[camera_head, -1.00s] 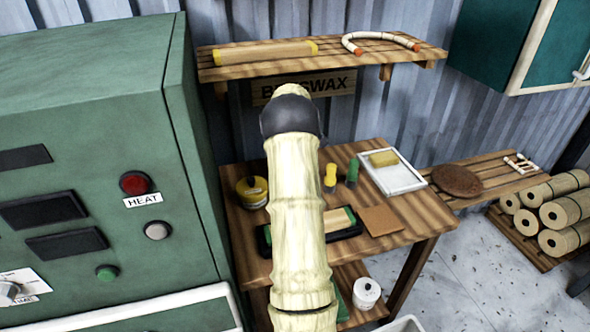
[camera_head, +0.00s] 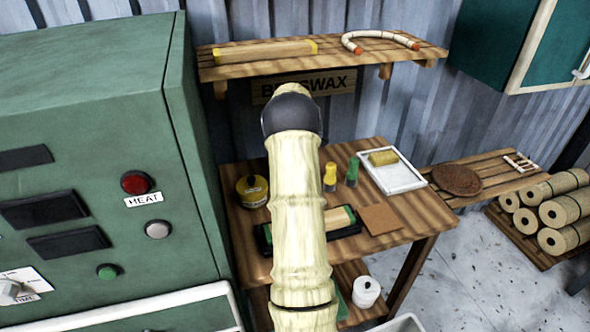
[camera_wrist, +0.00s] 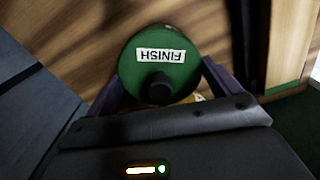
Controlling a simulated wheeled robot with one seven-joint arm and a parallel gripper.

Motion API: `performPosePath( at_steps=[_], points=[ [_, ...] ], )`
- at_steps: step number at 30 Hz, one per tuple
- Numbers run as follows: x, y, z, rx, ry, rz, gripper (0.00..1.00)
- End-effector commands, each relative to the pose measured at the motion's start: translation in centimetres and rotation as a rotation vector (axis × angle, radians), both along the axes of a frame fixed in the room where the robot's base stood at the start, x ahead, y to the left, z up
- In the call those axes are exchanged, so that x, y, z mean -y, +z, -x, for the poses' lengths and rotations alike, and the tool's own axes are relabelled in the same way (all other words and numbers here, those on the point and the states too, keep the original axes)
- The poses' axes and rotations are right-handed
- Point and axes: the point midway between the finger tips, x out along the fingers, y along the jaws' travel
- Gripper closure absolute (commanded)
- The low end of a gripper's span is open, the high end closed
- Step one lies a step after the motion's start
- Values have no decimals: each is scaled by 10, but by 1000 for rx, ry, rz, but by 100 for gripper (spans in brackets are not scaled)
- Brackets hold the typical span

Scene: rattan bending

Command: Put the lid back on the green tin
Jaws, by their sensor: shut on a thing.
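In the wrist view a round green lid (camera_wrist: 178,78) with a white FINISH label and a dark knob lies between the two fingers of my gripper (camera_wrist: 163,88). The gripper is shut on the lid, with a finger at each side. A small yellow patch shows beside the lid's lower right edge; I cannot tell what it is. In the head view my arm hides my gripper and the lid. I cannot make out the green tin's body in either view.
The wooden workbench (camera_head: 400,240) carries a yellow tin (camera_head: 252,190), a yellow and a green bottle (camera_head: 352,172), a white tray (camera_head: 398,176) and a brown square (camera_head: 381,219). A green machine (camera_head: 90,100) stands left. A shelf (camera_head: 330,62) hangs above. A white pot (camera_head: 366,291) stands below.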

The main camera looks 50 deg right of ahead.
Motion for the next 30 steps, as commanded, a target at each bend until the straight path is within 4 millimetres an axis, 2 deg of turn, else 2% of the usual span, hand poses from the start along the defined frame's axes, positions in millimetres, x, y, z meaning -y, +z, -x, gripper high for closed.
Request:
performPosePath(
  at_steps=[28,29,30],
  points=[
    [0,0,0,0,0,0,32],
    [0,0,0,0,0,0,5],
    [0,0,0,0,0,0,0]
  ],
)
